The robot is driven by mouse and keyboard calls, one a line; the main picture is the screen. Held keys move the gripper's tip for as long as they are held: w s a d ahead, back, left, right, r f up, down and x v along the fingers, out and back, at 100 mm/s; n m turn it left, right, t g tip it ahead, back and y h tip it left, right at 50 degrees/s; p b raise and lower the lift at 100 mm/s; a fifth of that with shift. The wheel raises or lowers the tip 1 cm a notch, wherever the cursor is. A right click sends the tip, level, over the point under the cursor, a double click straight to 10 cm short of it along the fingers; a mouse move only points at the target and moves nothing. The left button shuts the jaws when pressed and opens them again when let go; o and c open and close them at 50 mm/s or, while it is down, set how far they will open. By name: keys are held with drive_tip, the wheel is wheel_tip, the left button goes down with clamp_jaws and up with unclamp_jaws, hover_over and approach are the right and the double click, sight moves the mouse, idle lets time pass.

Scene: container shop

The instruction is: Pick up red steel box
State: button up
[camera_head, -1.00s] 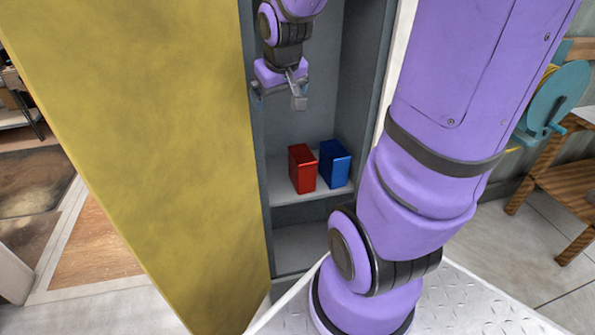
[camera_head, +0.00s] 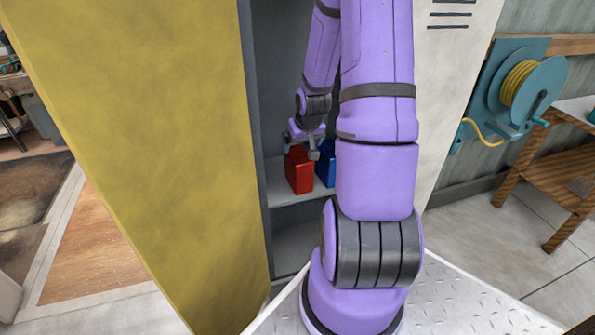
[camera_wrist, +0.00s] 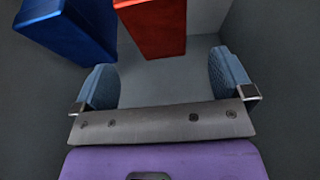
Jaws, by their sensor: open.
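The red steel box (camera_head: 299,172) stands upright on a shelf inside the grey cabinet. In the wrist view the red box (camera_wrist: 152,26) is at the top centre, ahead of my gripper and cut off by the frame edge. My gripper (camera_wrist: 164,82) is open, with its two blue-padded fingers apart and nothing between them. In the head view my gripper (camera_head: 303,143) is at the top of the red box, partly over it. Whether it touches the box cannot be told.
A blue box (camera_head: 325,170) stands close beside the red one, partly hidden by my arm; it also shows in the wrist view (camera_wrist: 68,28). The shelf (camera_head: 285,197) has cabinet walls around it. A large yellow door (camera_head: 140,130) stands open at the left.

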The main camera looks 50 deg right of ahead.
sight(299, 155)
drive_tip(key=shift+x, duration=4.65)
drive_tip(key=shift+s, duration=0.1)
drive_tip(key=shift+f, duration=0.25)
drive_tip(key=shift+c, duration=0.2)
drive_tip(key=c, duration=1.3)
drive_tip(key=shift+c, duration=0.2)
drive_tip(key=shift+r, duration=0.1)
